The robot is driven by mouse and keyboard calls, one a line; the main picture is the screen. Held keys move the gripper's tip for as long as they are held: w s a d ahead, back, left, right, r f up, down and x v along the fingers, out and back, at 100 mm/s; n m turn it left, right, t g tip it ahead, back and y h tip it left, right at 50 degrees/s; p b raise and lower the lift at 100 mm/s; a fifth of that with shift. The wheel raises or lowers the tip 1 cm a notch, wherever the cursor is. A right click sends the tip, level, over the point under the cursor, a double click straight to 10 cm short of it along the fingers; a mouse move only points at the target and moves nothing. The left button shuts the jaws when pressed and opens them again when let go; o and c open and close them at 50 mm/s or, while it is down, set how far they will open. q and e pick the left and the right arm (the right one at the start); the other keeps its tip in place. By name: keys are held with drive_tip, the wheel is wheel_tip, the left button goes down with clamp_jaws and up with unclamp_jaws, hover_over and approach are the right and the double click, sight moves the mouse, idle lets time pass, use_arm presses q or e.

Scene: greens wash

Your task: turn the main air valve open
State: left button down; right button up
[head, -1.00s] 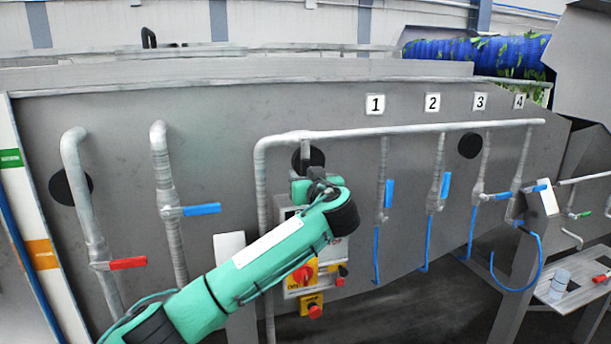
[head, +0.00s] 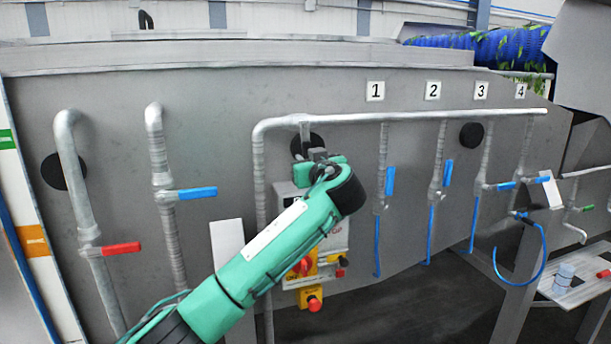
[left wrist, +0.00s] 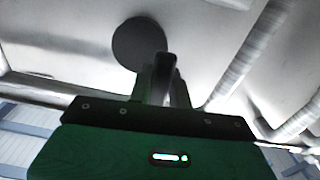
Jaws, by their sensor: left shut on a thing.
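My left gripper (head: 317,156) is at the short pipe stub (head: 305,131) that drops from the long horizontal pipe, just in front of a black round disc (head: 300,144). It is shut on what appears to be the main air valve's handle; the gripper hides most of it. In the left wrist view a dark upright piece (left wrist: 166,72) stands between the jaws, in front of the black disc (left wrist: 133,40). I cannot tell the handle's exact angle. My right gripper is not in view.
A red lever (head: 121,248) and a blue lever (head: 197,193) sit on pipes at the left. Blue-handled valves hang under labels 1 to 4 at the right. A control box with a red emergency button (head: 314,304) lies below my arm.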

use_arm(q)
drive_tip(key=shift+w+d+f+n+b, duration=0.2)
drive_tip(key=shift+d+n+b, duration=0.4)
drive_tip(key=shift+b, duration=1.4)
drive_tip(key=shift+w+d+r+n+b, duration=0.15)
drive_tip(key=shift+d+r+n+b, duration=0.25)
drive_tip(key=shift+n+b, duration=0.4)
drive_tip(key=shift+w+d+r+n+b, duration=0.1)
drive_tip(key=shift+d+r+n+b, duration=0.1)
drive_tip(key=shift+d+n+b, duration=0.45)
drive_tip(key=shift+w+d+r+n+b, duration=0.15)
drive_tip(key=shift+d+r+n+b, duration=0.15)
drive_tip(key=shift+n+b, duration=0.65)
drive_tip(key=c, duration=1.3)
unclamp_jaws()
drive_tip(key=shift+r, duration=0.1)
